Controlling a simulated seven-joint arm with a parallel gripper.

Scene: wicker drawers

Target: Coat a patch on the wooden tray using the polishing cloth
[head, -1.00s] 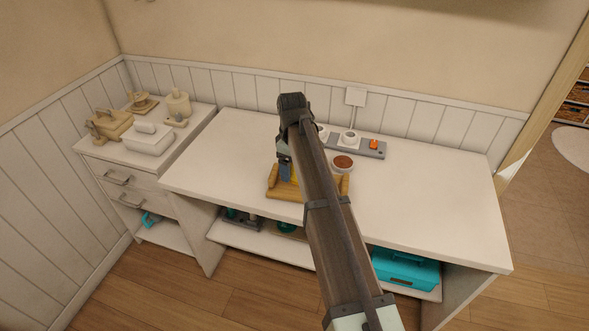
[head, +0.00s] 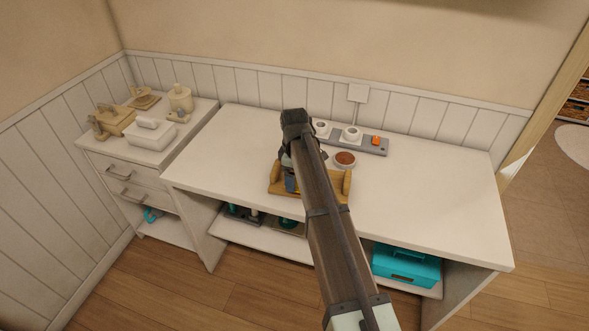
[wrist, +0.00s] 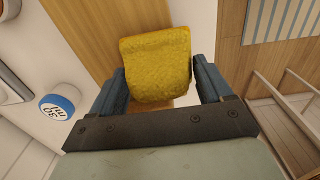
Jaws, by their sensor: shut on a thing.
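The wooden tray (head: 275,186) lies on the white worktop, with raised ends. My arm hides its middle in the head view. In the wrist view its brown surface (wrist: 78,18) shows behind the cloth. My gripper (head: 291,183) is over the left part of the tray. In the wrist view my gripper (wrist: 160,88) is shut on the yellow polishing cloth (wrist: 155,62), a thick fuzzy pad between its blue-grey fingers. I cannot tell whether the cloth touches the tray.
A round dish of reddish-brown stuff (head: 344,159) stands behind the tray. Behind it is a grey strip (head: 371,146) with white round pots and an orange item (head: 376,140). A turquoise box (head: 405,264) is on the shelf below. The worktop's right side is clear.

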